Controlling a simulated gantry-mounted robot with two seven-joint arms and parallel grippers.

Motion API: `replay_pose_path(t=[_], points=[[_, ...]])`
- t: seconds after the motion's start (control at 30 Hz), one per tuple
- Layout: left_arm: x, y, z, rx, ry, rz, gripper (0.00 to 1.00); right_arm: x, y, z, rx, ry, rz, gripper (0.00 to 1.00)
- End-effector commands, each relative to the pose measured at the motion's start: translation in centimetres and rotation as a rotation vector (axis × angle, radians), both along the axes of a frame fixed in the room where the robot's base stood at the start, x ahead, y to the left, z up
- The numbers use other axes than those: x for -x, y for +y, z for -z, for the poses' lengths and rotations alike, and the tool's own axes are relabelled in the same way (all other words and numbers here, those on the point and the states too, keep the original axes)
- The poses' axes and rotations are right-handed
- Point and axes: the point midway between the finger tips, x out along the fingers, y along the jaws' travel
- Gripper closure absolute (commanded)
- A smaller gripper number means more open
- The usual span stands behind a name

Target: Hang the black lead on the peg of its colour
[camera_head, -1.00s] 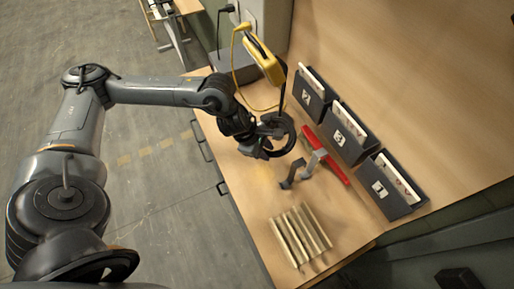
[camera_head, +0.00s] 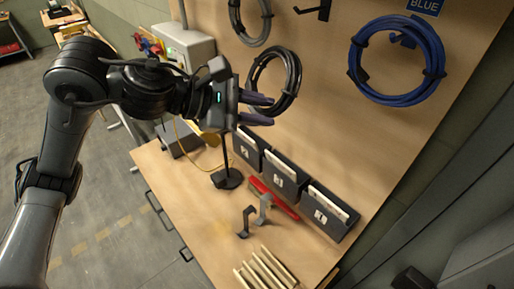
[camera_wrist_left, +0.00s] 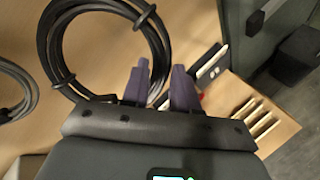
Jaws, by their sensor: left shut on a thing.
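The black lead (camera_head: 294,78) is a coiled ring with ties, held upright in front of the wooden back panel. My left gripper (camera_head: 263,108) has purple fingers shut on the lower left part of the ring. The left wrist view shows the black lead (camera_wrist_left: 47,45) ahead, its lower right side at the fingers (camera_wrist_left: 160,90). A bare black peg (camera_head: 322,10) stands out from the panel at the top edge, up and right of the coil. Its colour label is out of frame. My right gripper is out of view.
A grey coil (camera_head: 266,18) hangs left of the bare peg. A blue coil (camera_head: 430,45) hangs at right under the BLUE sign (camera_head: 425,5). Below are dark bins (camera_head: 285,178), a red tool (camera_head: 285,205), a black stand (camera_head: 227,180) and wooden slats (camera_head: 265,270) on the bench.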

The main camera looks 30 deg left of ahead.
Motion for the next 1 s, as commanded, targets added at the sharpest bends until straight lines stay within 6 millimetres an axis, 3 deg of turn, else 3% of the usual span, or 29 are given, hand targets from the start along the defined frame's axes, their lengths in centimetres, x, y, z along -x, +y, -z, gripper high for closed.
replay_pose_path(t=[0.03,0.1,0.23,1.0], points=[[0.4,0.2,-2.4,0.018,-0.031,0.0,1.0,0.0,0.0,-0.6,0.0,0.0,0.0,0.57],[0.8,0.4,-4.6,0.044,-0.069,-0.001,1.0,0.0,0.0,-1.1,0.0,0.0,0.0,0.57],[1.5,1.0,-7.8,0.103,-0.153,-0.006,1.0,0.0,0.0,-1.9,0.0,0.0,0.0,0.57],[0.3,0.5,-8.3,0.18,-0.27,-0.004,1.0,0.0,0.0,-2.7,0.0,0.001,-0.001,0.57]])
